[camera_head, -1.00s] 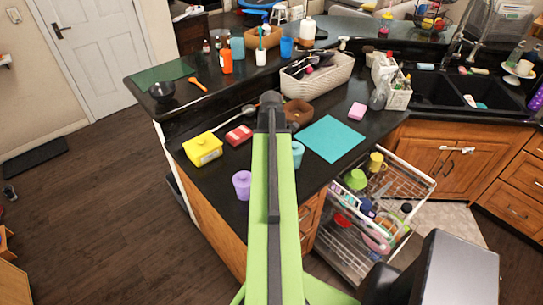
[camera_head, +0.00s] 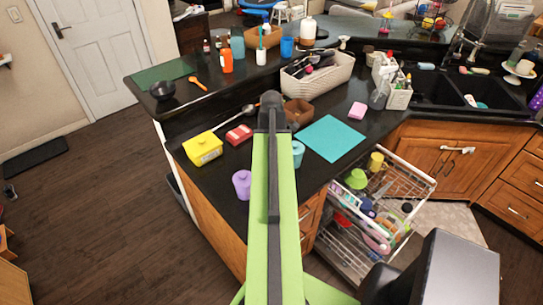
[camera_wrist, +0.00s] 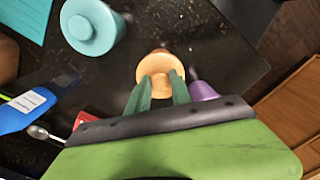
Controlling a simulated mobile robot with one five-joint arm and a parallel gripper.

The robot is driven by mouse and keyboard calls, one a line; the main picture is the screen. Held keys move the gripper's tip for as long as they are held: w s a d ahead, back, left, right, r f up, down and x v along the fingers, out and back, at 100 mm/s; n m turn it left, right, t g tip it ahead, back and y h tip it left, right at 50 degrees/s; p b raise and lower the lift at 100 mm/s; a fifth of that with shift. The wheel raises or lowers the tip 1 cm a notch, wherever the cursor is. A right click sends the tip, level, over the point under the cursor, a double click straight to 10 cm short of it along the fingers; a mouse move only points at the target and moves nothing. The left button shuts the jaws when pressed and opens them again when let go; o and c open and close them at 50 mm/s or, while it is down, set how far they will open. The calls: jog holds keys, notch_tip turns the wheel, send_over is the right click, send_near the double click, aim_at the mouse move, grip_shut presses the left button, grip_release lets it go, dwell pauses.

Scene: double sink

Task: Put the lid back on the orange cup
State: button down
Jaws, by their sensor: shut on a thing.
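In the wrist view, a pale orange round piece (camera_wrist: 160,68), which looks like the orange lid, sits between the tips of my gripper (camera_wrist: 160,82). The green fingers are shut on it. I cannot make out the orange cup apart from this piece; it may be hidden beneath it. In the head view my own arm hides the gripper, the lid and the counter spot between the purple pot and the teal pot.
A purple lidded pot (camera_head: 242,184) and a teal lidded pot (camera_wrist: 92,27) stand close on either side. A yellow box (camera_head: 203,149), a red box (camera_head: 239,134) and a turquoise mat (camera_head: 331,139) lie farther back. The loaded dishwasher rack (camera_head: 408,180) is pulled out at right.

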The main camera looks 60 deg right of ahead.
dwell(0.3)
jog(key=c, duration=1.1)
grip_release()
jog(key=shift+o, duration=0.4)
jog(key=o, duration=0.4)
jog(key=shift+r, duration=0.1)
notch_tip(320, 180, up, 7)
jog(key=p, duration=0.7)
grip_shut()
